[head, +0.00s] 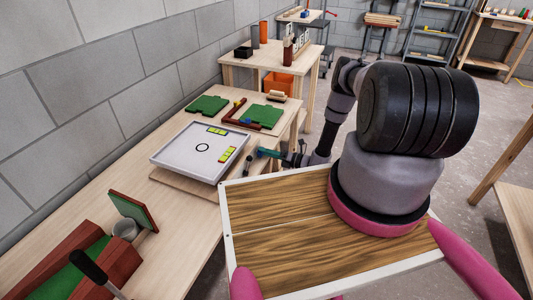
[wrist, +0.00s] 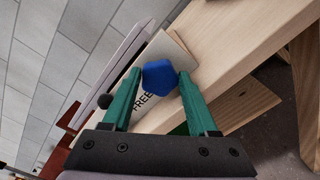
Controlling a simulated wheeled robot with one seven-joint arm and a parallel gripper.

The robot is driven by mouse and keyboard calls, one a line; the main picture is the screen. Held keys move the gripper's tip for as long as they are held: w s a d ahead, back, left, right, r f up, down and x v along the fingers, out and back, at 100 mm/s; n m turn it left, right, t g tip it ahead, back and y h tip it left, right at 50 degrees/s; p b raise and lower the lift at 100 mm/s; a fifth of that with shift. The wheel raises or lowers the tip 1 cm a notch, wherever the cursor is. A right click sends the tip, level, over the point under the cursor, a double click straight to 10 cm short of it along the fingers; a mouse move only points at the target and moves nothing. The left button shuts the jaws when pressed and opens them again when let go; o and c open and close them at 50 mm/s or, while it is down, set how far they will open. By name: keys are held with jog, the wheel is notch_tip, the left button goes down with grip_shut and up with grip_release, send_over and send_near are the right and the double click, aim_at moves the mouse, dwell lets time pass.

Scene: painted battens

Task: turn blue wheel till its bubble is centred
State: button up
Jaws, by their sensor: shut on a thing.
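A square white levelling plate (head: 170,155) with a black ring at its centre lies on a wooden base on the bench. Two yellow-green vials sit on it, one near the far edge (head: 216,130) and one near the right edge (head: 227,154); their bubbles are too small to place. The blue wheel (wrist: 158,75) is between the green fingertips of my gripper (wrist: 160,82) in the wrist view. My gripper (head: 266,153) reaches the plate's right side in the head view, shut on the wheel.
Green panels (head: 208,104) and brown strips lie behind the plate. A small green board (head: 133,210), a grey cup (head: 125,229) and a red-brown box (head: 60,262) stand at the near left.

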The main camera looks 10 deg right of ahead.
jog(key=shift+d, duration=0.1)
jog(key=o, duration=1.4)
jog(key=shift+c, duration=0.2)
